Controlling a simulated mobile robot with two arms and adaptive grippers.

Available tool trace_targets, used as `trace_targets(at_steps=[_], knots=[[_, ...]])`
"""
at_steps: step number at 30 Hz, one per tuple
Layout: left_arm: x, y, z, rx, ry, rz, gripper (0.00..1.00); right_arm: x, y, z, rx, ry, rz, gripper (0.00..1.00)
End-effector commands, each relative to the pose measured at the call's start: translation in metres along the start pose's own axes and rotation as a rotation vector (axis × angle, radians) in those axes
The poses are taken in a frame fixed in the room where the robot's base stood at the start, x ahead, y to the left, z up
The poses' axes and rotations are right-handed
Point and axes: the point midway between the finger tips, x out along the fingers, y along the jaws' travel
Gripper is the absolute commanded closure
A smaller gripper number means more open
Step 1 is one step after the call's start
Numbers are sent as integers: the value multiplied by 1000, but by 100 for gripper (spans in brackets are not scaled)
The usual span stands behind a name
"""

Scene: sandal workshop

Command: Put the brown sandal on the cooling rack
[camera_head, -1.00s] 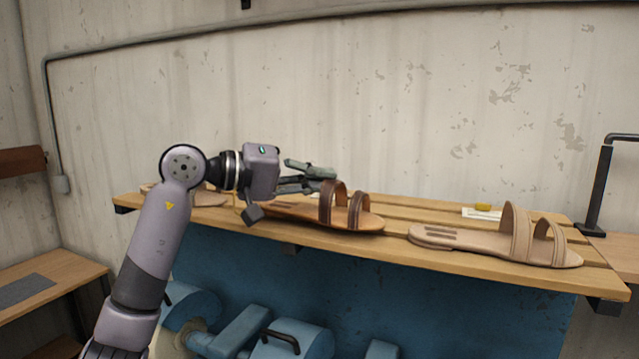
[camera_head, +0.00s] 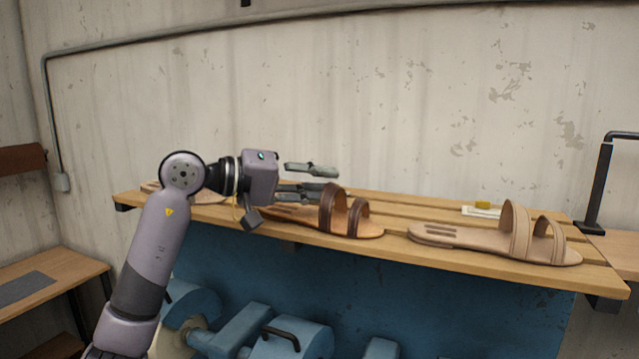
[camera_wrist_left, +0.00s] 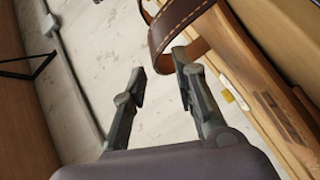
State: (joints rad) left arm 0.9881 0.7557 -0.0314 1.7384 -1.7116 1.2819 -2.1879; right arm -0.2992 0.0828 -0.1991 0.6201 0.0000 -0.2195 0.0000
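The brown sandal (camera_head: 350,222), with two dark brown straps, lies sole down on the slatted wooden rack (camera_head: 400,258), between two paler sandals. My left gripper (camera_head: 328,181) is open above and behind the sandal's left part, its fingers spread one above the other. The lower finger overlaps the sandal in the picture; contact cannot be told. My right gripper is not in view.
A beige sandal (camera_head: 450,235) lies to the right on the same rack, and another pale sandal (camera_head: 205,196) sits partly hidden behind my arm. A small yellow item (camera_head: 483,204) lies at the back. Blue machines (camera_head: 290,340) stand below.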

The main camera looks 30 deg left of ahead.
Motion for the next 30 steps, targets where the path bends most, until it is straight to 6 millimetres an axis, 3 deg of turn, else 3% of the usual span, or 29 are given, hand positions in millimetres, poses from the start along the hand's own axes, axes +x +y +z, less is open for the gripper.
trace_targets(at_steps=[5, 12, 18, 30], knots=[[-23, -4, 1, 4, 5, -2, 74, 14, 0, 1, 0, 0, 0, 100], [-75, -4, 0, 2, 6, -2, 74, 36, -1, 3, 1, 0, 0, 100], [-107, -2, 0, 1, 3, -1, 74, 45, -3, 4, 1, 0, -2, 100], [-118, 0, 0, 1, 0, 1, 74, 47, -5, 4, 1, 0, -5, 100]])
